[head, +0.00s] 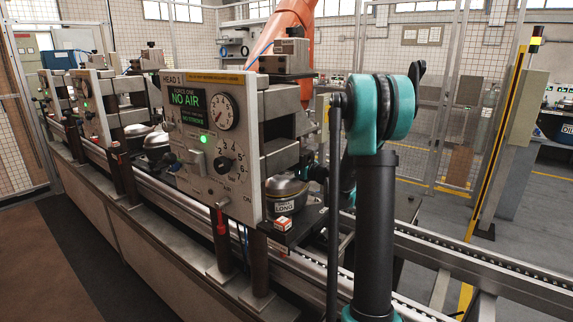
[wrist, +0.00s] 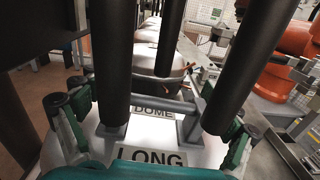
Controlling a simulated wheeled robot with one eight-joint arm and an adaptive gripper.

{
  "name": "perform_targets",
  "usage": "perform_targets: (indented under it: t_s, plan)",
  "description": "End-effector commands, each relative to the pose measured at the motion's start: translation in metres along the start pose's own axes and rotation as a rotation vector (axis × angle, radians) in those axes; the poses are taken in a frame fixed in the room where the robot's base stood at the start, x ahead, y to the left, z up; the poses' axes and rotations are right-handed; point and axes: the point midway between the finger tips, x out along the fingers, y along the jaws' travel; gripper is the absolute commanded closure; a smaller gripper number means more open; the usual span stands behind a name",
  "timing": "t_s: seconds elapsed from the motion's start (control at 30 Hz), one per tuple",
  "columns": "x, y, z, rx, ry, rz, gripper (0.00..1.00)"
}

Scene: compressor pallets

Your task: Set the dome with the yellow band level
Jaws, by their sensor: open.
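A silver-grey dome (head: 286,188) sits under the first press head, at the right end of the line, in the head view. Another dome (head: 157,140) shows further left along the line. A label reading DOME (wrist: 153,112) and a label reading LONG (wrist: 150,157) lie between and in front of the fingers. Rounded pale domes (wrist: 160,65) stand in a row beyond. In the head view my arm hides most of the gripper.
The press panel (head: 208,140) with a gauge and a NO AIR display stands close beside the near dome. Dark posts (wrist: 108,60) cross the wrist view near the fingers. A roller conveyor (head: 490,262) runs right. Mesh fencing (head: 420,110) and an orange robot (head: 292,30) stand behind.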

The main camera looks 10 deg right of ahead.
Motion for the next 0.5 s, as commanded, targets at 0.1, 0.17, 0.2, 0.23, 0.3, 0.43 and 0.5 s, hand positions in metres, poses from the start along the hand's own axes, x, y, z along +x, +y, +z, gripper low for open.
perform_targets:
  t_s: [0.1, 0.17, 0.2, 0.23, 0.3, 0.43, 0.5]
  plan:
    - [0.0034, 0.0003, 0.0000, 0.000, 0.000, 0.000, 0.09]
    - [0.0038, 0.0002, 0.0000, 0.000, 0.000, 0.000, 0.09]
    - [0.0038, 0.0001, 0.0001, 0.000, 0.000, 0.000, 0.09]
    - [0.0037, 0.0001, 0.0001, 0.000, 0.000, 0.000, 0.09]
    - [0.0036, 0.0001, 0.0001, 0.000, 0.000, 0.000, 0.09]
    - [0.0035, 0.0001, 0.0001, 0.000, 0.000, 0.000, 0.20]
    - [0.0035, 0.0000, 0.0001, 0.000, 0.000, 0.000, 0.29]
